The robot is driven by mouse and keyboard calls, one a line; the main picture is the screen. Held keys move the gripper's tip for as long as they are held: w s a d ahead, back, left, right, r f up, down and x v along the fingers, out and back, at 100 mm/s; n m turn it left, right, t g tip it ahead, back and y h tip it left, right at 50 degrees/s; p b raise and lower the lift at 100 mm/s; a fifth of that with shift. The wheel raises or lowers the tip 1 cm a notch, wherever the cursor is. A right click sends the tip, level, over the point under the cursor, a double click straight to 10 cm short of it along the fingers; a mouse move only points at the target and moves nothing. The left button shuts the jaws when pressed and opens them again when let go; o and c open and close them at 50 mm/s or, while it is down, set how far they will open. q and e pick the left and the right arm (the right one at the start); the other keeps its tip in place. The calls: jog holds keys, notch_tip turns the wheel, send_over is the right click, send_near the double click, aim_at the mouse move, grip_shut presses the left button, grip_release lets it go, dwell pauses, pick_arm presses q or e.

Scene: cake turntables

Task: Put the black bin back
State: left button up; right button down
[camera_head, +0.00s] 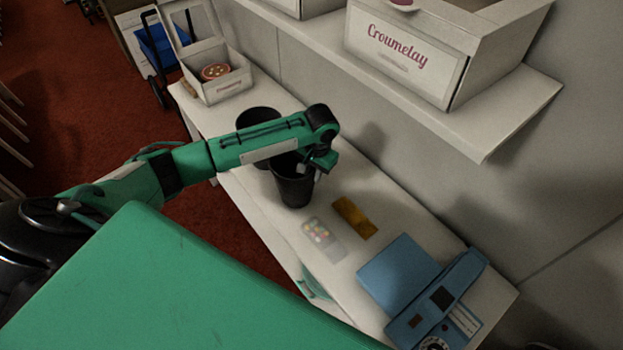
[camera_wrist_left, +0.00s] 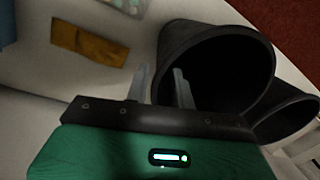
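Two black bins stand close together on the white table. The nearer black bin (camera_head: 293,188) is upright below my left gripper (camera_head: 308,166). The other black bin (camera_head: 257,116) is just behind it, partly hidden by my left arm. In the left wrist view, my left gripper (camera_wrist_left: 162,84) has its fingers apart. One finger is outside the rim of the nearer bin (camera_wrist_left: 215,35) and the other is over its mouth. The farther bin (camera_wrist_left: 292,112) shows at the right edge there.
A brown flat piece (camera_head: 354,217), a clear pack of coloured pieces (camera_head: 322,238) and a blue device (camera_head: 436,300) lie on the table (camera_head: 385,222). An open white box (camera_head: 216,88) stands at its far end. A shelf (camera_head: 500,125) with a Croumelay box (camera_head: 405,55) overhangs the back.

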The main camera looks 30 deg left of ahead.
pick_arm(q)
notch_tip(320, 180, up, 8)
jog(key=b, duration=0.1)
jog(key=shift+d, duration=0.45)
